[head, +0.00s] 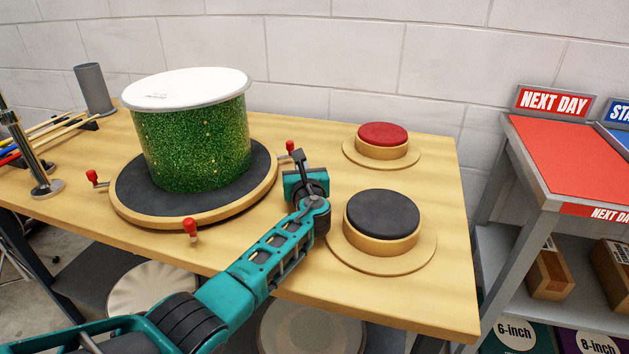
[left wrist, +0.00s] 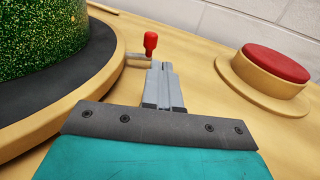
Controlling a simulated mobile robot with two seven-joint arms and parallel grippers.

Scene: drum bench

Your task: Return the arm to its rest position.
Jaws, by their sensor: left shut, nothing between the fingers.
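My left arm (head: 265,262) reaches in from the lower left of the head view, over the front of the wooden bench (head: 300,245). My left gripper (head: 299,158) is just right of the round turntable, near a red-knobbed clamp (head: 290,147). In the left wrist view the gripper's fingers (left wrist: 163,68) are together and empty, pointing toward the red knob (left wrist: 151,42). From these views I cannot tell whether they touch it. My right gripper is in neither view.
A green glitter drum (head: 195,145) with a white head stands on the black-topped turntable (head: 135,200). A red button (head: 382,135) and a black padded disc (head: 382,215) sit to the right. Drumsticks (head: 50,125) and a grey cup (head: 94,90) are left. A shelf (head: 540,210) stands right.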

